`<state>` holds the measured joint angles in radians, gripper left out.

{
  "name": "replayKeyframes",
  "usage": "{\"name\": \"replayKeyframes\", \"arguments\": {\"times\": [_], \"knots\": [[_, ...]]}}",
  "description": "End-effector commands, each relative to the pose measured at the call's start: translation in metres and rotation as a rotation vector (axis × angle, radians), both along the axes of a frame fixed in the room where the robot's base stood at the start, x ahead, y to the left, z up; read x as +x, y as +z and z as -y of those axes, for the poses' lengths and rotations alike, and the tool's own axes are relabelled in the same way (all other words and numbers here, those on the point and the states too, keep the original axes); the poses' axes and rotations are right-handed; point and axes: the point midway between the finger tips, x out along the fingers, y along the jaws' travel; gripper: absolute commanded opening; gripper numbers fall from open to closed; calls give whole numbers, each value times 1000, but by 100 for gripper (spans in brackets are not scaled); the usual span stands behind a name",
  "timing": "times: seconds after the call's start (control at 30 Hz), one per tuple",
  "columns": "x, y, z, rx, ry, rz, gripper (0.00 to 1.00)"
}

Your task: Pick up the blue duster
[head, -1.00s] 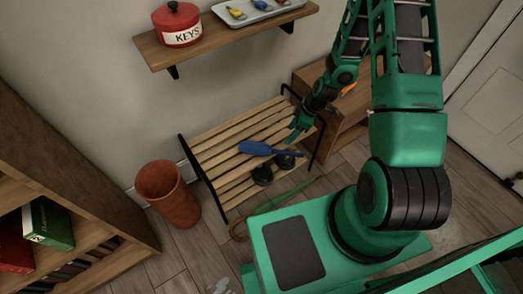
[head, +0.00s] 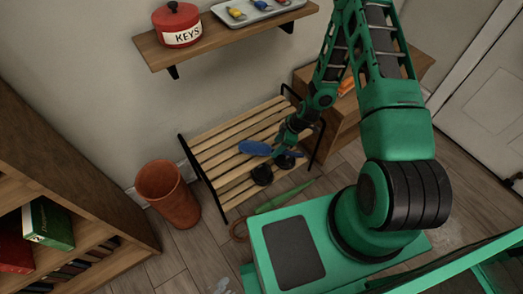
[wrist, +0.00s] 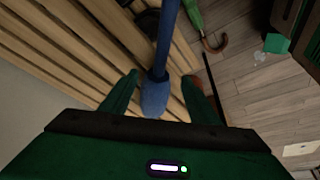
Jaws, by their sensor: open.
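The blue duster (head: 254,147) lies on the slatted wooden bench (head: 233,188), its wide head to the left in the head view. Its right part is hidden behind my gripper (head: 279,148), which is low over the bench. In the wrist view the duster (wrist: 155,96) runs down from the top edge, and its near end lies between the two green fingers of my gripper (wrist: 158,98). The fingers are apart, with a gap on both sides of the duster. I cannot tell how far above the slats they are.
Black shoes (head: 262,175) sit on the bench beside the duster. A green umbrella (head: 285,197) lies in front of the bench. A terracotta bin (head: 168,195) stands left of it. A wall shelf (head: 225,37) with a red KEYS pot (head: 177,25) is above. A wooden cabinet (head: 345,115) stands to the right.

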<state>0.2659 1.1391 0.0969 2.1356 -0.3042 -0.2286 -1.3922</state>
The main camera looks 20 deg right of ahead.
Motion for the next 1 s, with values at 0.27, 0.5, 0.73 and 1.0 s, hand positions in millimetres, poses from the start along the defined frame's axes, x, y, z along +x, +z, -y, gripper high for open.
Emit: {"name": "replayKeyframes", "arguments": {"times": [0.27,0.5,0.73,1.0], "knots": [[9,-29,-11,1,-1,-1,55],[9,-31,-12,0,-1,0,55],[9,-31,-11,0,-1,0,10],[9,-30,-11,0,-1,0,6]]}}
